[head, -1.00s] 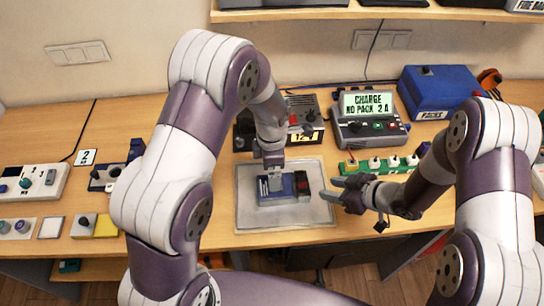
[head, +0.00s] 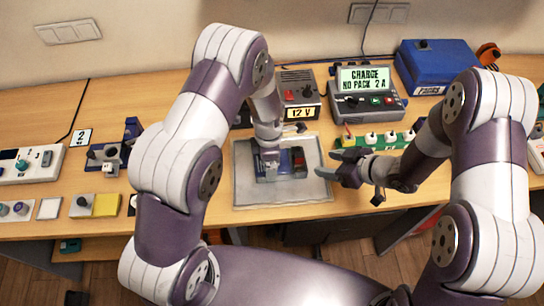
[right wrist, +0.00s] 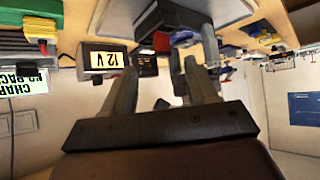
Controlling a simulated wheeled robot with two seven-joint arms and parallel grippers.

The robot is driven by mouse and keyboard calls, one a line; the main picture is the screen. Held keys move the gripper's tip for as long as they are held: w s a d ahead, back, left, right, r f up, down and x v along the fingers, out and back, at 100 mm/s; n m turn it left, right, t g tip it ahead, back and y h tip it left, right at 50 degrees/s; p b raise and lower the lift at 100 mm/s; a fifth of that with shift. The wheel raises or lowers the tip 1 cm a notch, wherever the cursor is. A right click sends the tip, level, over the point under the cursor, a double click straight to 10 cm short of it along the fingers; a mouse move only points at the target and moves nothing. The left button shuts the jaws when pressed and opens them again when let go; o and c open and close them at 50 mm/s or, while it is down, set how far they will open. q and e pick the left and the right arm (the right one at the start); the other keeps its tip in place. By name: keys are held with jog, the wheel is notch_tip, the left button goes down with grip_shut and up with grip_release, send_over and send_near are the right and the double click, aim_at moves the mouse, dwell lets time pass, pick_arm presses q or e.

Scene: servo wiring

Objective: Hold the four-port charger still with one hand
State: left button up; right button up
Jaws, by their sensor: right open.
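A blue and dark device with a red part (head: 294,160) lies on the grey mat (head: 243,196). My left gripper (head: 268,166) is down over its left part; whether its fingers are closed on the device is hidden. A green strip with several white sockets (head: 372,139) stands right of the mat, and a charger with a lit screen (head: 362,78) reading "CHARGE NO PACK 2 A" stands behind it. I cannot tell which is the four-port charger. My right gripper (head: 328,163) is open and empty by the mat's right edge; its spread fingers show in the right wrist view (right wrist: 160,66).
A 12 V box (head: 299,95) stands behind the mat and also shows in the right wrist view (right wrist: 103,58). A blue box (head: 436,66) is at the back right. Small switch devices, a white panel (head: 28,164) and a yellow block (head: 106,204) lie left.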

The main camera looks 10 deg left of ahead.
jog(key=w+a+m+h, duration=0.1)
jog(key=w+m+h, duration=0.1)
jog(key=w+h, duration=0.1)
jog(key=m+h, duration=0.4)
jog(key=m, duration=0.2)
send_near(300, 157)
jog(key=x, duration=1)
jog(key=shift+w, duration=0.1)
jog(key=shift+c, duration=0.3)
grip_shut()
